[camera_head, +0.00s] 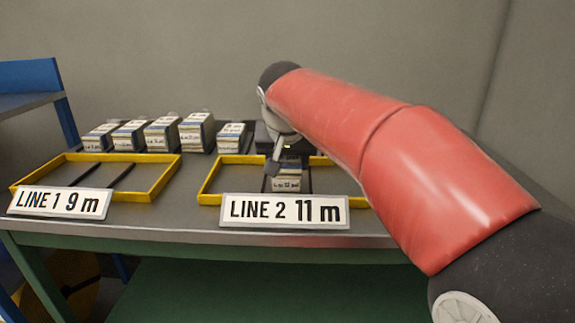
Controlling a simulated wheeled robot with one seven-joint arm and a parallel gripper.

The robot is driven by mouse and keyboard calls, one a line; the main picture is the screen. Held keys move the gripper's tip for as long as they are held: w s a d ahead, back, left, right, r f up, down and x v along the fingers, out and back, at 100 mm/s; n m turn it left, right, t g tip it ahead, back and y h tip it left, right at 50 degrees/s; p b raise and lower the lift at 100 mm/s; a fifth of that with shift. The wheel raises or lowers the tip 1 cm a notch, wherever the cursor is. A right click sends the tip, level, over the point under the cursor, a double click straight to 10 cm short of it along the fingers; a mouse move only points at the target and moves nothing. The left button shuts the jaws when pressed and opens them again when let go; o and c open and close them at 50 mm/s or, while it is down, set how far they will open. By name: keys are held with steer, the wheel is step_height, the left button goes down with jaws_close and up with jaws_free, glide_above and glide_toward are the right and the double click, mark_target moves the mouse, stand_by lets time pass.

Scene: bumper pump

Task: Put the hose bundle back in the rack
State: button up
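A row of several dark bundles with white labels stands at the back of the table; one of them is a tall bundle (196,132) near the middle. They sit on a dark base that looks like the rack. Another labelled bundle (288,184) is inside the yellow frame behind the "LINE 2 11 m" sign (284,210). My gripper (284,164) points down at the top of this bundle. One finger shows at its left side; the other is hidden, so I cannot tell whether the fingers grip it.
A second yellow frame (163,180), behind the "LINE 1 9 m" sign (59,203), holds only two dark strips. A blue shelf (30,103) stands at the far left. My red arm covers the table's right side.

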step_height(320, 180, up, 19)
steer(key=p, duration=0.2)
steer(key=shift+f, duration=0.15)
